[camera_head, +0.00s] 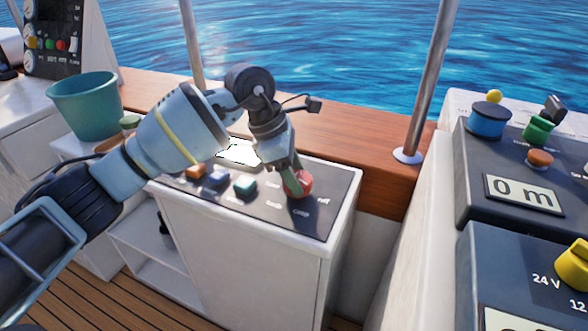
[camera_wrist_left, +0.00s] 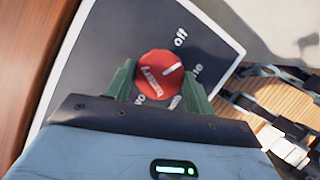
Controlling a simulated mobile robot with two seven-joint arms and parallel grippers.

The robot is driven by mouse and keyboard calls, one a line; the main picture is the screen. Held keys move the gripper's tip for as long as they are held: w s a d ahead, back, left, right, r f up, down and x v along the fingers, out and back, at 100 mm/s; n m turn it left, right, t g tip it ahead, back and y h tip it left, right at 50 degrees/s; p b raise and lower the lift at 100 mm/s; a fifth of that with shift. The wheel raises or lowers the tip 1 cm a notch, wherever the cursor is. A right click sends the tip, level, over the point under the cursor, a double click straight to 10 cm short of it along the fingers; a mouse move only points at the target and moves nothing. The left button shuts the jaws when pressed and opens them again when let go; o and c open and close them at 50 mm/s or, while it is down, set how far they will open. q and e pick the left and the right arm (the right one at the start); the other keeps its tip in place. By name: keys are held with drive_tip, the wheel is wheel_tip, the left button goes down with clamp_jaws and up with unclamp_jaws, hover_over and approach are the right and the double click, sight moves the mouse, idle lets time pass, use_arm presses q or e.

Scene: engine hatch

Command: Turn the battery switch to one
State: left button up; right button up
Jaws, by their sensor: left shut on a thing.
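The battery switch is a round red knob (camera_head: 298,184) on the dark top panel (camera_head: 325,215) of a white cabinet. My left gripper (camera_head: 291,174) reaches down onto it from above, its green fingers shut on the knob. In the left wrist view the red knob (camera_wrist_left: 160,77) sits between the two fingers (camera_wrist_left: 160,88), with "battery" written on its face. Its white mark points right and slightly up, on the side between "off" and a partly hidden label ending in "ne". Other labels are partly covered by the fingers. My right gripper is not in view.
Orange, blue and teal buttons (camera_head: 245,187) stand left of the knob on the same panel. A green bucket (camera_head: 88,106) is at the left. A metal post (camera_head: 432,80) and a console with a "0 m" display (camera_head: 523,195) are to the right.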

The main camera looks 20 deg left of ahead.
use_arm(q)
drive_tip(key=m+g, duration=0.1)
drive_tip(key=m, duration=0.2)
drive_tip(key=shift+w+m, duration=0.15)
drive_tip(key=shift+m, duration=0.15)
drive_tip(key=shift+m+g+b, duration=0.5)
drive_tip(key=shift+m+g, duration=0.1)
drive_tip(key=shift+m, duration=1.1)
drive_tip(key=o, duration=0.9)
drive_tip(key=shift+o, duration=0.4)
drive_tip(key=shift+r, duration=0.1)
